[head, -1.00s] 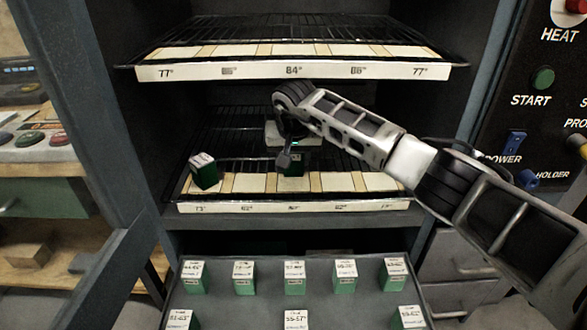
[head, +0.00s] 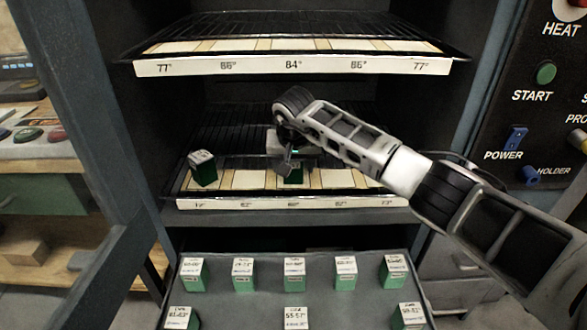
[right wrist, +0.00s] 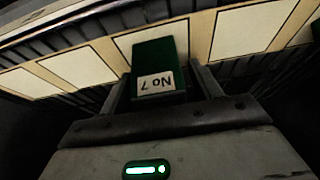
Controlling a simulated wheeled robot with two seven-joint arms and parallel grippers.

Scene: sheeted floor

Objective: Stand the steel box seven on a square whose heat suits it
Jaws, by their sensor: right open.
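The steel box seven, dark green with a white label reading "No 7" in the right wrist view (right wrist: 155,62), stands on the lower rack at the middle square of the row; it also shows in the head view (head: 292,179). The middle square (right wrist: 124,44) is partly hidden by the box. My right gripper (right wrist: 162,88) is open, with one finger on each side of the box; I cannot tell whether they touch it. In the head view the right gripper (head: 290,163) hides the box's upper part. My left gripper is not in view.
The upper rack's squares (head: 250,47) are empty, over a strip (head: 325,66) reading 77, 86, 84, 86, 77. The lower strip (head: 265,203) is hard to read. Several boxes stand on the tray (head: 268,265) below.

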